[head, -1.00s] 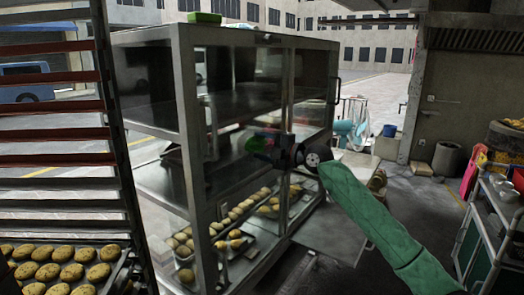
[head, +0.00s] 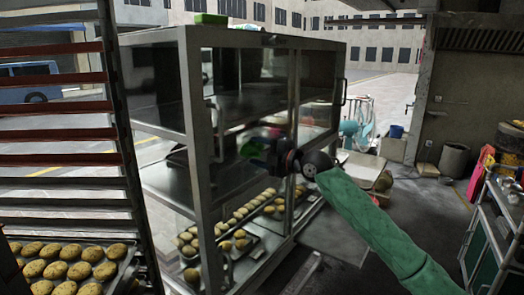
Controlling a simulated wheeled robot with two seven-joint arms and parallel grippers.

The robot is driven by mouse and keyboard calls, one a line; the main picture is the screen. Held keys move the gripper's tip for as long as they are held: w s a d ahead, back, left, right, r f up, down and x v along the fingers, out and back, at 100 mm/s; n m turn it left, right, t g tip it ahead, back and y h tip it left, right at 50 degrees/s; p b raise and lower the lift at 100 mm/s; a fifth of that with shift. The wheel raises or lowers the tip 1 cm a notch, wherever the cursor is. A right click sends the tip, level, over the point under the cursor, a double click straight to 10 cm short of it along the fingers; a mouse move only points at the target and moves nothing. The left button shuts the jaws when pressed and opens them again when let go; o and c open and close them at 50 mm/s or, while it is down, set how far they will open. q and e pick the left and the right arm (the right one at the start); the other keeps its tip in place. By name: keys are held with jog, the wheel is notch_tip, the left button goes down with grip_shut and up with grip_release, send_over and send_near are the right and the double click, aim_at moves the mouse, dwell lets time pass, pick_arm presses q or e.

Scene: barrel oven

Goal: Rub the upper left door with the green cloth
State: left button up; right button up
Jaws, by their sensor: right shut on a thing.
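The glass-doored cabinet (head: 200,150) stands in the middle of the head view. Its upper left door (head: 240,80) is a glass pane between the near corner post and the middle post. My right arm comes in from the lower right, and my right gripper (head: 262,151) is in front of the pane's lower part. It is shut on a small green piece, which looks like the green cloth (head: 250,150), dark and partly hidden by the gripper. I cannot tell whether the cloth touches the glass. My left gripper is not in view.
A rack (head: 65,160) with a tray of round buns stands at the left. More buns lie on trays low inside the cabinet. A green item (head: 210,19) lies on the cabinet's top. A metal cart (head: 490,225) stands at the right. The floor between is mostly clear.

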aim_at(256, 148)
jog(key=shift+s+a, duration=0.95)
jog(key=shift+s, duration=0.3)
jog(key=shift+r+p, duration=0.7)
jog(key=shift+r, duration=0.5)
jog(key=shift+w+d+f+b, duration=0.15)
jog(key=shift+w+d+b, duration=0.4)
jog(key=shift+w+b, duration=0.15)
jog(key=shift+w+d+b, duration=0.5)
jog(key=shift+w+d, duration=0.15)
jog(key=shift+w, duration=0.3)
jog(key=shift+w+d+b, duration=0.8)
jog(key=shift+w+b, duration=0.2)
jog(key=shift+w, duration=0.05)
jog(key=shift+s+a+p, duration=0.15)
jog(key=shift+s+a, duration=0.85)
jog(key=shift+s, duration=0.35)
jog(key=shift+s+a+p, duration=0.15)
jog(key=shift+s+a, duration=0.85)
jog(key=shift+s, duration=0.3)
